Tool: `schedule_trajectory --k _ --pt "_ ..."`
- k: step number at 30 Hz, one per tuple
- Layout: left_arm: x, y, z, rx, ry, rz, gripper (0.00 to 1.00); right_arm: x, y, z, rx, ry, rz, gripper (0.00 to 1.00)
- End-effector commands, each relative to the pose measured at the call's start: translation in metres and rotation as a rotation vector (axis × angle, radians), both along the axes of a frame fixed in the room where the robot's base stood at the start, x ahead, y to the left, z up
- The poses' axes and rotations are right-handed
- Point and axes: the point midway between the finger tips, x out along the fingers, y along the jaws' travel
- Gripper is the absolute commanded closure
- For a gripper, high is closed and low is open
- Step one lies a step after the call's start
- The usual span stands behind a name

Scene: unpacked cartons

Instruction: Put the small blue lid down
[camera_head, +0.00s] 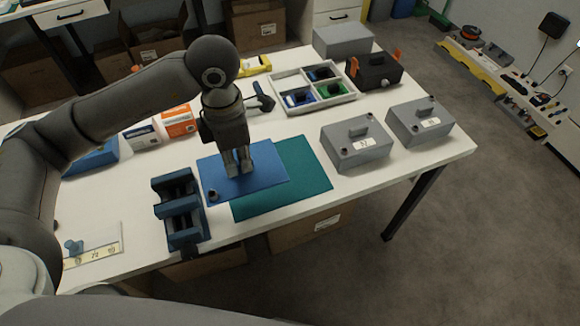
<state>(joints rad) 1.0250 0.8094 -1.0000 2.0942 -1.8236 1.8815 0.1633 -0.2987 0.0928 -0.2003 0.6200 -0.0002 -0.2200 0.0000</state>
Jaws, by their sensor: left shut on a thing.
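My left gripper (239,168) points straight down over a flat blue panel (265,177) near the middle of the table. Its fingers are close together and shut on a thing. That thing is mostly hidden by the fingers; I take it to be the small blue lid, but its outline does not show clearly. The fingertips are at or just above the blue panel; I cannot tell whether they touch it. The panel overlaps a green mat (302,172). A small dark knob-like piece (213,195) shows at the panel's front left corner. My right gripper is not in view.
A dark blue vise-like block (181,214) stands close left of the panel. Two grey boxes with handles (356,151) (419,128) stand to the right. A divided tray (279,84) with blue and green bins lies behind. The green mat's right part is clear.

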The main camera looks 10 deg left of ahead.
Motion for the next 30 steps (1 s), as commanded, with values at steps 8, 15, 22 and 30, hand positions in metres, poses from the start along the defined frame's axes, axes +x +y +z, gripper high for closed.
schedule_trajectory --k 8,15,22,30 --pt "0.050 -0.030 -0.023 -0.001 0.003 -0.001 1.00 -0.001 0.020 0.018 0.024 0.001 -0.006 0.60" --pt "0.085 -0.050 -0.058 0.000 0.005 -0.001 1.00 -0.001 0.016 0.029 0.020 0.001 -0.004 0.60" --pt "0.103 -0.060 -0.084 0.000 0.001 -0.002 1.00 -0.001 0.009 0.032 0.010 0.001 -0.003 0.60" --pt "0.110 -0.064 -0.104 0.000 0.005 -0.001 1.00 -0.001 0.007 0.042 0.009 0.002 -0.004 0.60"
